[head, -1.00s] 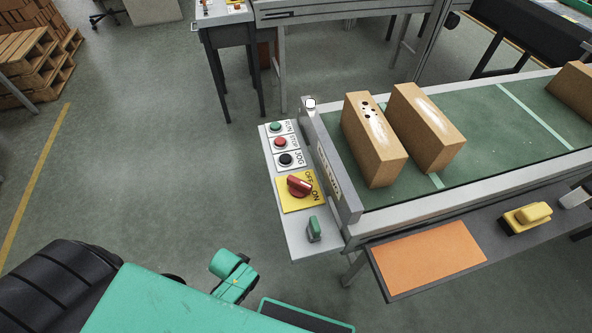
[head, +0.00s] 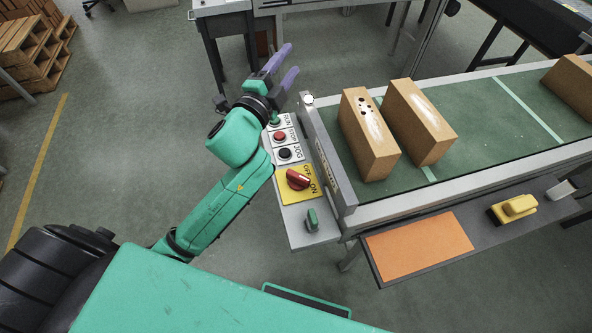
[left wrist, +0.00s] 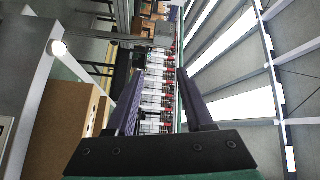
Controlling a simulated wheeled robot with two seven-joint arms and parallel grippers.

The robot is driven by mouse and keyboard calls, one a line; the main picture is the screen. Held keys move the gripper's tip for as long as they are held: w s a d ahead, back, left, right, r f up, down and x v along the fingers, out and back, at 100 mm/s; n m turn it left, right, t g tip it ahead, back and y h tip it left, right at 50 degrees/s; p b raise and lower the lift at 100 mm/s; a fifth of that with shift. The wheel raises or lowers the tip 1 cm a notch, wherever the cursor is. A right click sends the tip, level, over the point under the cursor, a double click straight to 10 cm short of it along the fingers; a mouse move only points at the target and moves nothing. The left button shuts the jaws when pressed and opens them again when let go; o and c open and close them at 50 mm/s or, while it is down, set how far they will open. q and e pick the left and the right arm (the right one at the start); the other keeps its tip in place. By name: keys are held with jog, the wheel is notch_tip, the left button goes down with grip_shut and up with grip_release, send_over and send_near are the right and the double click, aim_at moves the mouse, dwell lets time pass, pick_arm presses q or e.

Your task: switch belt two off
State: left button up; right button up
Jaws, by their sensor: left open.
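The control panel (head: 299,228) is a white plate at the near left end of the green conveyor belt (head: 470,130). It carries a red rotary switch (head: 298,179) on a yellow plate marked OFF and ON; its handle slants, lower right end toward ON. Above it are a black jog button (head: 285,153), a red button (head: 280,136) and a green button (head: 275,120), partly covered by my gripper. A green switch (head: 312,219) sits below. My left gripper (head: 287,62) is open and empty, above and beyond the panel's far end. The left wrist view shows its spread fingers (left wrist: 160,74) with nothing between.
Cardboard boxes (head: 371,140) (head: 421,125) stand on the belt. A grey shelf with an orange mat (head: 418,248) and a yellow device (head: 514,209) runs along its near side. Another workstation (head: 222,12) stands behind. Pallets (head: 33,58) are at far left; the floor on the left is clear.

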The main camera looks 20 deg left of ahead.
pick_arm(q)
jog(key=d+r+m+h, duration=0.6)
jog(key=d+m+h, duration=0.1)
jog(key=m, duration=0.2)
jog(key=s+d+f+m+g+h, duration=0.1)
jog(key=s+d+m+g+h, duration=0.3)
jog(key=m, duration=0.6)
jog(key=s+d+m+g+h, duration=0.1)
jog(key=d+m+g+h, duration=0.2)
jog(key=d+m+g, duration=0.5)
jog(key=m+g+y, duration=0.8)
jog(key=m+y, duration=0.5)
send_near(297, 175)
jog(key=p+x, duration=0.3)
jog(key=x, duration=0.5)
jog(key=shift+f+p, duration=0.2)
jog(key=shift+p, duration=0.2)
jog(key=shift+d+f, duration=0.2)
jog(key=shift+f, duration=0.25)
grip_shut()
